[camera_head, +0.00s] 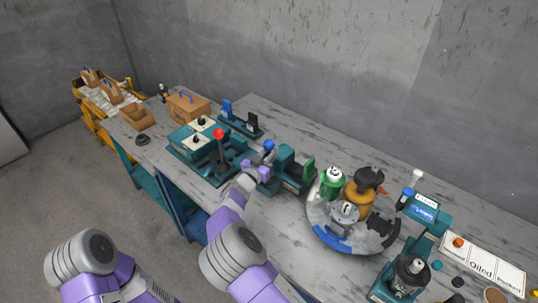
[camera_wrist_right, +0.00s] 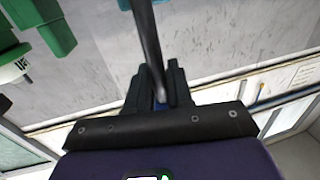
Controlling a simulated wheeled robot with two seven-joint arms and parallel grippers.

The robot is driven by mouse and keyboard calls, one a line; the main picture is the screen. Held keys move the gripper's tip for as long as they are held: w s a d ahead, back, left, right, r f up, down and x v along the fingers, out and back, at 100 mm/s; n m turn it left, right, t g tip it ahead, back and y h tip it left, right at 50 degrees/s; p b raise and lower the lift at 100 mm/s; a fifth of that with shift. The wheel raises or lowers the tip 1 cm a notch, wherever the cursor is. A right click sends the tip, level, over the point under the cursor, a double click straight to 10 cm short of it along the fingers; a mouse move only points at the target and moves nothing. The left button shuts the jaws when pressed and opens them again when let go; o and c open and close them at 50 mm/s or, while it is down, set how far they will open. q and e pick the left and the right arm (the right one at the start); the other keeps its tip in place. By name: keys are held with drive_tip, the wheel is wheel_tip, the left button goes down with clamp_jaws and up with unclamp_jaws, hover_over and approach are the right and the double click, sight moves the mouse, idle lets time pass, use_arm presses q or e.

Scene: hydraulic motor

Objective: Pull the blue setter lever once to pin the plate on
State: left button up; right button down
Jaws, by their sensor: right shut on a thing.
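The blue setter lever (camera_head: 269,146) shows as a blue ball knob at the teal setter machine (camera_head: 288,168), in the middle of the bench. My right gripper (camera_head: 262,162) is at the lever, just below and beside the knob in the head view. In the right wrist view my right gripper (camera_wrist_right: 159,88) is shut on the lever, whose dark rod (camera_wrist_right: 147,38) runs up between the fingers. A bit of blue shows between the fingers. The plate cannot be made out clearly. My left arm shows at the lower left, but its gripper is out of view.
A teal station with a red-knobbed lever (camera_head: 219,134) stands left of the setter. A round turntable (camera_head: 328,236) carrying several parts is to the right, with a teal press (camera_head: 427,214) beyond it. Wooden boxes (camera_head: 188,106) stand at the far left.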

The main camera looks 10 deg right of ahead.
drive_tip(key=s+a+f+n+t+h+b, duration=0.2)
drive_tip(key=s+a+t+h+b, duration=0.1)
drive_tip(key=b, duration=0.8)
drive_tip(key=shift+s+a+f+t+h+b, duration=0.35)
drive_tip(key=shift+s+a+t, duration=0.3)
drive_tip(key=shift+a+t, duration=0.8)
drive_tip(key=shift+d+r, duration=0.15)
drive_tip(key=shift+d, duration=0.05)
drive_tip(key=c, duration=1.2)
unclamp_jaws()
